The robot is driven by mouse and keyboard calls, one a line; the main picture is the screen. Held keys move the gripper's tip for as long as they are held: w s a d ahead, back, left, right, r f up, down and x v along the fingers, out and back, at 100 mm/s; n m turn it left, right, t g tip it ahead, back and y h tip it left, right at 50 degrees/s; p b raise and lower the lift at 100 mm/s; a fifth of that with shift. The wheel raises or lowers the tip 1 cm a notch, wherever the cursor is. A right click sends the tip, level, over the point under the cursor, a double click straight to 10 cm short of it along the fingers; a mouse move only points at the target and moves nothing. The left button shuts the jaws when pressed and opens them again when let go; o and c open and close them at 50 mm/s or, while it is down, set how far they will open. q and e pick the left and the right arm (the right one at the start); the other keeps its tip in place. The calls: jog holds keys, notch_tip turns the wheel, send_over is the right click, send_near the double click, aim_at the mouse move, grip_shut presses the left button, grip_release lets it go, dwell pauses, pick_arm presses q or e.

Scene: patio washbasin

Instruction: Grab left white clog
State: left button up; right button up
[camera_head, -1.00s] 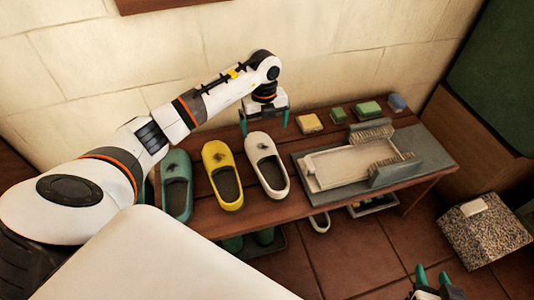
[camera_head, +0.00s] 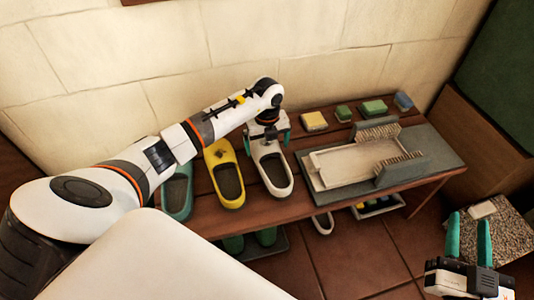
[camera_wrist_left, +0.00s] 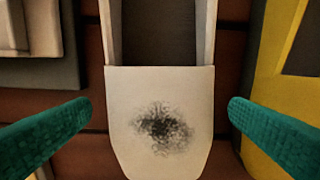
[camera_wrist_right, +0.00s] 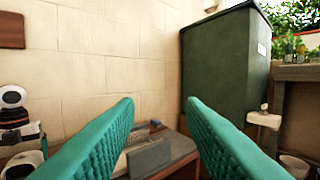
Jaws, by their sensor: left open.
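The white clog (camera_head: 274,178) lies on the wooden bench, right of a yellow clog (camera_head: 227,176), with a dark smudge on its toe. My left gripper (camera_head: 267,143) is open over its toe end, with teal fingers on either side. In the left wrist view the white clog (camera_wrist_left: 158,130) lies between the two spread fingers, with a gap on both sides. Part of its toe is hidden by the gripper in the head view. My right gripper (camera_head: 468,238) is open and empty at the lower right, away from the bench.
A green clog (camera_head: 176,196) stands left of the yellow one, partly behind my left arm. A grey tray with brushes (camera_head: 440,148) is at right. Several sponges (camera_head: 314,121) line the back. Another white shoe (camera_head: 322,223) shows below the bench. A speckled block (camera_head: 497,222) stands at right.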

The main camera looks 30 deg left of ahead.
pick_arm(q)
jog(key=shift+s+f+b, duration=0.1)
jog(key=shift+f+b, duration=0.3)
jog(key=shift+f, duration=1)
pick_arm(e)
jog(key=shift+s+a+r+t+y, duration=0.1)
jog(key=shift+s+r+t+y, duration=0.1)
jog(key=shift+r+t, duration=0.4)
jog(key=shift+s+a+r+t+y, duration=0.1)
jog(key=shift+r+t+y, duration=0.1)
jog(key=shift+r+t, duration=0.35)
jog(key=shift+s+r+t+y, duration=0.2)
jog(key=shift+r+t, duration=0.15)
jog(key=shift+r, duration=0.45)
pick_arm(q)
jog(key=c, duration=1)
jog(key=shift+o, duration=0.2)
jog(key=shift+c, duration=0.2)
